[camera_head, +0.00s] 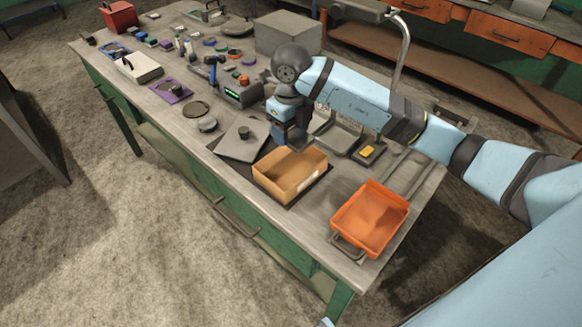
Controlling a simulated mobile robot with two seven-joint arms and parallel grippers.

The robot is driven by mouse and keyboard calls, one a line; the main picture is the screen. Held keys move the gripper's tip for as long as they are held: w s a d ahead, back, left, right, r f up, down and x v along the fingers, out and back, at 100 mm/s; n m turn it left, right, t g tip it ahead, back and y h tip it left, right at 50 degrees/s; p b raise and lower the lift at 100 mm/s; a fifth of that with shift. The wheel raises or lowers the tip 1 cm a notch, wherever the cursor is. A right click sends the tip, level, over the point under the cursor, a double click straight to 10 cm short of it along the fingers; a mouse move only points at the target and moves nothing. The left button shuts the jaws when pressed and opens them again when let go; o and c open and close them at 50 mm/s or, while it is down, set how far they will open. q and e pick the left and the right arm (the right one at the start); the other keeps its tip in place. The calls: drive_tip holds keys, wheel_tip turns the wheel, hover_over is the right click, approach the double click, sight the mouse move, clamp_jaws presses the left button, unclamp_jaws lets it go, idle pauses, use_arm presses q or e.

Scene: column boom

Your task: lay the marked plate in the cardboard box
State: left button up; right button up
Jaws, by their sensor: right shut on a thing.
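The cardboard box (270,187) is open and stands near the front edge of the workbench, with an empty-looking inside. My right gripper (291,138) points down just behind the box, above the bench. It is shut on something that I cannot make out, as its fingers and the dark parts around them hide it. A flat grey plate (229,147) with a dark knob lies left of the box, and a purple plate (163,88) with a dark knob lies farther left. I see no clear mark telling which plate is the marked one. My left gripper is not in view.
An orange tray (370,218) stands right of the box, close to it. Grey trays (340,136) and a small yellow item (368,151) lie behind the box. A grey block (287,33) and many small parts crowd the far bench. A curved metal pipe (403,45) rises behind my right arm.

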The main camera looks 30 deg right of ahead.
sight(291, 174)
wheel_tip(291, 174, down, 13)
idle(0.5)
drive_tip(key=shift+f, duration=0.2)
drive_tip(key=o, duration=1.4)
drive_tip(key=shift+c, duration=0.2)
drive_tip(key=shift+r, duration=0.15)
